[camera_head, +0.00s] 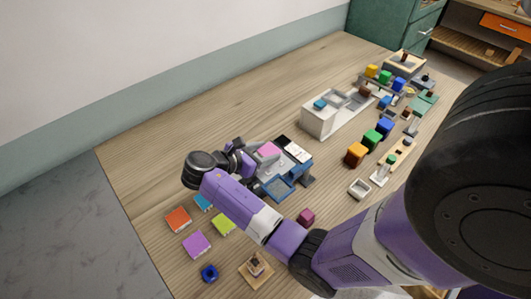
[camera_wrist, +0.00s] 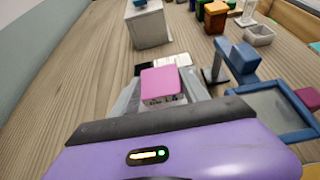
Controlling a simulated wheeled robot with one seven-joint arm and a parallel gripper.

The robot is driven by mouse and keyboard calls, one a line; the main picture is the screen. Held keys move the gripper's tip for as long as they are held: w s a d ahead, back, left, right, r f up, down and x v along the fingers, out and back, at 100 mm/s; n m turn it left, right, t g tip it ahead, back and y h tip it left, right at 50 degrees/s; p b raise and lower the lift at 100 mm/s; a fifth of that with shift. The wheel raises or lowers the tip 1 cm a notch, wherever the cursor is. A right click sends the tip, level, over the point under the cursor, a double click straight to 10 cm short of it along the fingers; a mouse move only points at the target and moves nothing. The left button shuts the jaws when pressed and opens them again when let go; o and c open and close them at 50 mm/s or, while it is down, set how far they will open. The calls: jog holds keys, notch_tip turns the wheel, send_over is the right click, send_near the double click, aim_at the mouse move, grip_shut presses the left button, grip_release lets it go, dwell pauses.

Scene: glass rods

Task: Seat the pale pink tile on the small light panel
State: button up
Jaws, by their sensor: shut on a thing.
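The pale pink tile (camera_head: 267,150) is a flat pink square near the middle of the table in the head view. In the wrist view the pink tile (camera_wrist: 162,82) lies between the fingers of my gripper (camera_wrist: 160,96), which is shut on it. A small light panel (camera_head: 297,152) with a dark part beside it lies just right of the tile in the head view. In the wrist view this light panel (camera_wrist: 177,60) shows just beyond the tile. The tile's underside is hidden, so I cannot tell whether it touches anything below. My gripper's fingertips are mostly hidden in the head view.
A blue frame (camera_head: 280,188) stands close to the gripper. Several coloured tiles, such as the orange one (camera_head: 178,220), lie at the front left. A pale box with compartments (camera_head: 316,124) and coloured blocks (camera_head: 356,154) stand farther right. The left back of the table is clear.

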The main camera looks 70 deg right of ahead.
jog(key=shift+f+b, duration=1)
jog(key=shift+b, duration=0.25)
jog(key=shift+f, duration=1.05)
jog(key=o, duration=1.6)
jog(key=b+v, duration=0.1)
jog(key=v, duration=0.6)
jog(key=shift+w+a+r, duration=0.15)
jog(key=shift+w+a, duration=0.05)
jog(key=shift+a, duration=0.1)
